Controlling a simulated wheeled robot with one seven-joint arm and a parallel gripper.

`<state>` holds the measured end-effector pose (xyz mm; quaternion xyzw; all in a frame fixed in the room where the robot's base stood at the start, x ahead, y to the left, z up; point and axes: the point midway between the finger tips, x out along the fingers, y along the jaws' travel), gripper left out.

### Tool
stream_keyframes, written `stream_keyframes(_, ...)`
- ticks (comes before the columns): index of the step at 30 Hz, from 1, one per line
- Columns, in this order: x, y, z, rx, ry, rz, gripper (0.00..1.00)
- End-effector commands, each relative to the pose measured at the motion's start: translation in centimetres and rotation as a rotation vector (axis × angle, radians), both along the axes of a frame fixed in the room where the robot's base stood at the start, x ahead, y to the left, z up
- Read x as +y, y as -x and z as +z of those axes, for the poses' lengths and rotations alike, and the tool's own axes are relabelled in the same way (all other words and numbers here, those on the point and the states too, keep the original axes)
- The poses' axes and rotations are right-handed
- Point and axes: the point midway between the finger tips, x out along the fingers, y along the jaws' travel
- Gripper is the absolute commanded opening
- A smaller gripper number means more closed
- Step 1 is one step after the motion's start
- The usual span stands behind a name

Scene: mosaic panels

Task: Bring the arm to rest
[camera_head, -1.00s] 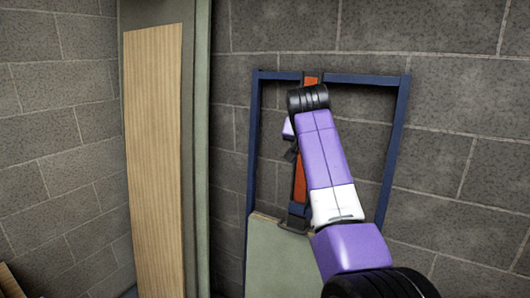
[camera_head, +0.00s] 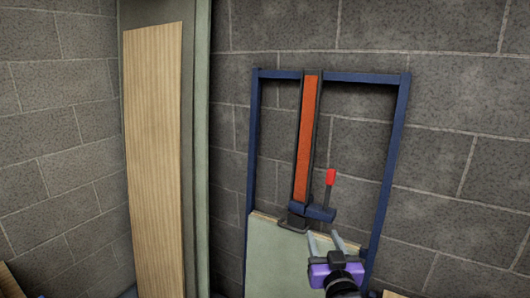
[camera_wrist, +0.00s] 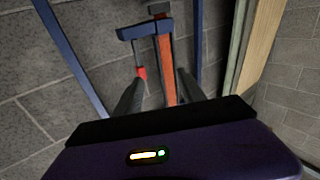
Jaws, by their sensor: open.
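My gripper (camera_head: 327,243) is low at the right of the head view, in front of the pale panel (camera_head: 272,262). Its two grey fingers are apart and nothing shows between them. In the wrist view the fingers (camera_wrist: 158,92) are spread, with the frame beyond them. The rest of my purple arm is mostly below the head view.
A blue frame (camera_head: 396,142) stands against the block wall. An orange-faced upright (camera_head: 306,130) carries a blue clamp (camera_head: 319,212) with a red handle (camera_head: 330,178), just above my gripper. A wooden board (camera_head: 154,160) leans at the left.

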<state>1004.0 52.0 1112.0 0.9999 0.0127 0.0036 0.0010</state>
Motion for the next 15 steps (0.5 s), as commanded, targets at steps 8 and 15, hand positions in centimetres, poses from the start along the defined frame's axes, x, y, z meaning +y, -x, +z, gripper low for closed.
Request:
stream_keyframes(8,-1.4,11.4,-4.8,-0.069,0.032,0.025,0.47)
stream_keyframes(15,-2.5,21.4,-6.6,-0.100,0.042,0.037,0.47)
